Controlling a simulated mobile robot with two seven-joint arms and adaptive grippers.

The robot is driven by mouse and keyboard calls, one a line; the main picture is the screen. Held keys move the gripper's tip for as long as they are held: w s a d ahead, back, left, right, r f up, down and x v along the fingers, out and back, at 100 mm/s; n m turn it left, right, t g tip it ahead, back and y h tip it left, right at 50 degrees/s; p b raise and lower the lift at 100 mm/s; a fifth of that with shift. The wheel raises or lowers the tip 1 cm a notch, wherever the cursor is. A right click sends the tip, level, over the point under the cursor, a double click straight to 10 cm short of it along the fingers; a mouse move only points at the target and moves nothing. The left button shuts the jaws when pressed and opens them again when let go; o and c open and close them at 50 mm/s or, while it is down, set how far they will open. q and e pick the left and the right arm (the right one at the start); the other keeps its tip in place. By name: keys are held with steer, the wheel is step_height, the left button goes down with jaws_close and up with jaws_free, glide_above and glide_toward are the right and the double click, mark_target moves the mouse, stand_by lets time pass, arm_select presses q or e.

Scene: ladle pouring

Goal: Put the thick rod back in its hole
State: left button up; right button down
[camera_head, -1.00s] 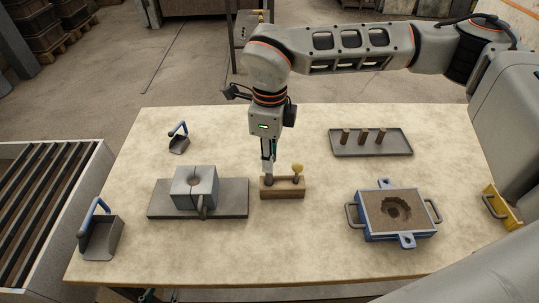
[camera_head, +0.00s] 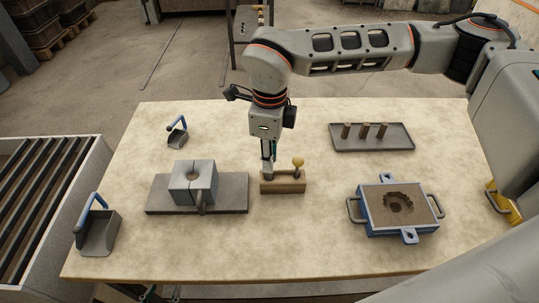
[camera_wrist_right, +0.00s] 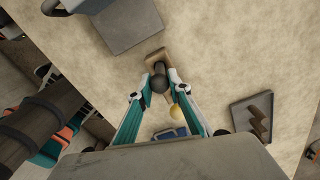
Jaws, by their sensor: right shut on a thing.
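The wooden block (camera_head: 283,187) lies near the middle of the table. A thin rod with a yellow knob (camera_head: 298,162) stands in its right part. My right gripper (camera_head: 268,165) points down over the block's left end and is shut on the thick dark rod (camera_head: 268,175). In the right wrist view the rod's round dark end (camera_wrist_right: 159,84) shows between the fingers, over the block (camera_wrist_right: 155,58). The rod's lower end meets the block's left part; how deep it sits is hidden. My left gripper (camera_head: 161,295) shows only its tips at the bottom edge, apart and empty.
A grey split mould (camera_head: 192,180) on a plate stands left of the block. A blue-framed sand box (camera_head: 398,208) is at right, a tray (camera_head: 395,147) with short rods behind it. Two blue-handled scoops (camera_head: 98,232) are at left. The table front of the block is clear.

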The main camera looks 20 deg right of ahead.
steer(key=shift+f, duration=0.2)
steer(key=c, duration=1.8)
jaws_free()
steer(key=o, duration=0.6)
steer(key=shift+c, duration=0.2)
steer(key=shift+r, duration=0.1)
steer(key=shift+r+p, duration=1.75)
steer(key=shift+r, duration=1.2)
